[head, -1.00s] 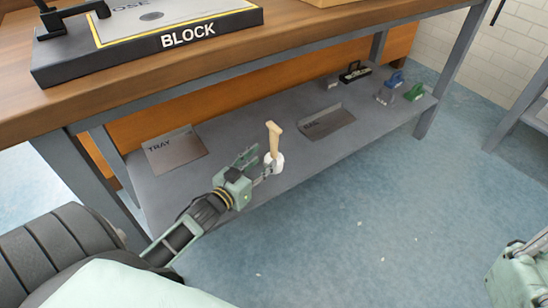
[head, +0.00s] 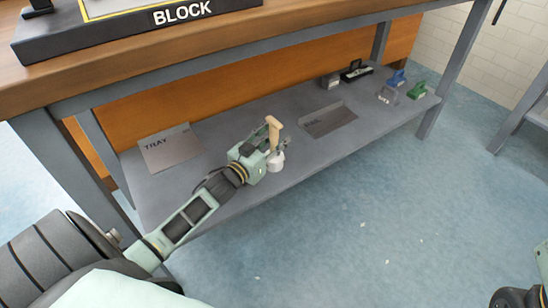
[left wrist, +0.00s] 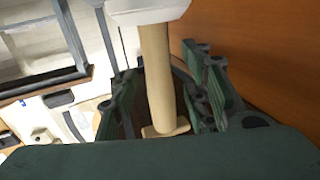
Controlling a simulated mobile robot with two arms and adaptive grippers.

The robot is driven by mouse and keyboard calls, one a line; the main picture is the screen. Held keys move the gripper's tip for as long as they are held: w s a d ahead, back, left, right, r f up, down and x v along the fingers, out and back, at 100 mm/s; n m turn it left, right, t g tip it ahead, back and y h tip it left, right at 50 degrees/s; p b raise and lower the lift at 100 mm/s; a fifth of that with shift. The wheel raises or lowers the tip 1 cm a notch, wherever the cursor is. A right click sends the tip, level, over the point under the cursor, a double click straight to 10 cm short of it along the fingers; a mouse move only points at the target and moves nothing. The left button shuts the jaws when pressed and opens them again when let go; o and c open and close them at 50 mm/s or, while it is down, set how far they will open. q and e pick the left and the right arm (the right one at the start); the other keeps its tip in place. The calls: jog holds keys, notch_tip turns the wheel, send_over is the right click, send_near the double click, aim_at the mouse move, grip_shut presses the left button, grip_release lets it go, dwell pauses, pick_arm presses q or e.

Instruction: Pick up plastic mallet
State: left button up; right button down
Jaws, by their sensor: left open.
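The plastic mallet (head: 275,161) stands upright on the grey lower shelf, its white head down and its tan handle pointing up. My left gripper (head: 278,148) is at the handle, just above the head. In the left wrist view the handle of the mallet (left wrist: 157,80) runs between the two open fingers of my left gripper (left wrist: 162,88), with visible gaps on both sides. The white head is at the top edge of that view. In the head view the far finger is partly hidden by the handle and the gripper body.
The shelf (head: 230,205) lies under a wooden workbench (head: 300,35) with grey legs. A plate marked TRAY (head: 168,150) lies left of the mallet, and another labelled plate (head: 330,120) lies right. Blue (head: 397,78), green (head: 417,90) and grey items stand at the shelf's far right end.

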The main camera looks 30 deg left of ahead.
pick_arm(q)
jog(key=shift+c, duration=0.4)
grip_shut()
jog(key=shift+r, duration=0.2)
